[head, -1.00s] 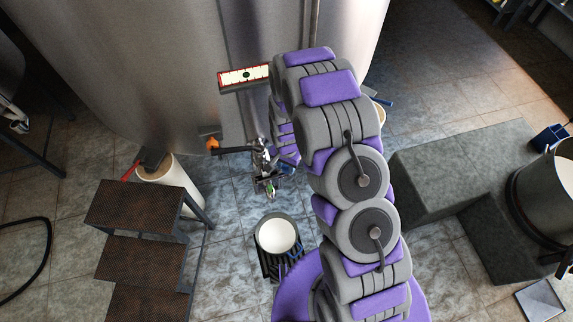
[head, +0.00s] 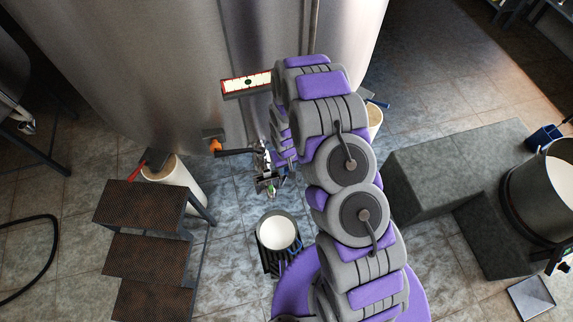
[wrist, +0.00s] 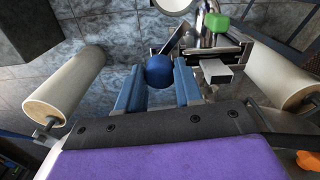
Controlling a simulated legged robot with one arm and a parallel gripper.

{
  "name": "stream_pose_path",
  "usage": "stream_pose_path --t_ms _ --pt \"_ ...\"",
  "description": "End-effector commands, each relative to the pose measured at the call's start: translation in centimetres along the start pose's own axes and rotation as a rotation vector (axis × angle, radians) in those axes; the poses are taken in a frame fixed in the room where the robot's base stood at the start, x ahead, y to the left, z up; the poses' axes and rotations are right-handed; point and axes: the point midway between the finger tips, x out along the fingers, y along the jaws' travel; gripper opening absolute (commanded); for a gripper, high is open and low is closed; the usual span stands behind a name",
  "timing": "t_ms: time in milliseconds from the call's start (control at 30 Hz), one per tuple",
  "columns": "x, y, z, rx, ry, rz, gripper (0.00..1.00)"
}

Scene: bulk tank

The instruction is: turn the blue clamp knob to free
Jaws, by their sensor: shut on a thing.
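The blue clamp knob (wrist: 159,71) is a round blue ball in the wrist view. My gripper (wrist: 158,85) has its two blue fingers on either side of the knob and is shut on it. In the head view my gripper (head: 284,172) is small beside the tank's outlet fitting (head: 265,165), and my arm partly covers that area. The knob cannot be made out clearly there. A metal fitting with a green part (wrist: 216,22) shows just beyond the knob in the wrist view.
The large steel tank (head: 160,70) fills the back. An orange-ended handle (head: 215,147) sticks out left of the fitting. A bucket of white liquid (head: 278,233) stands below. Dark steps (head: 150,205) are at left, grey blocks (head: 460,165) at right.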

Motion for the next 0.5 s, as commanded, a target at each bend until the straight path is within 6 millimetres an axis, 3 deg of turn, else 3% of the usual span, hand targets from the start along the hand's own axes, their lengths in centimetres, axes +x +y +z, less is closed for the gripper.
stream_pose_path --t_ms 500 --pt "-0.28 0.04 -0.48 -0.458 0.012 0.003 0.05"
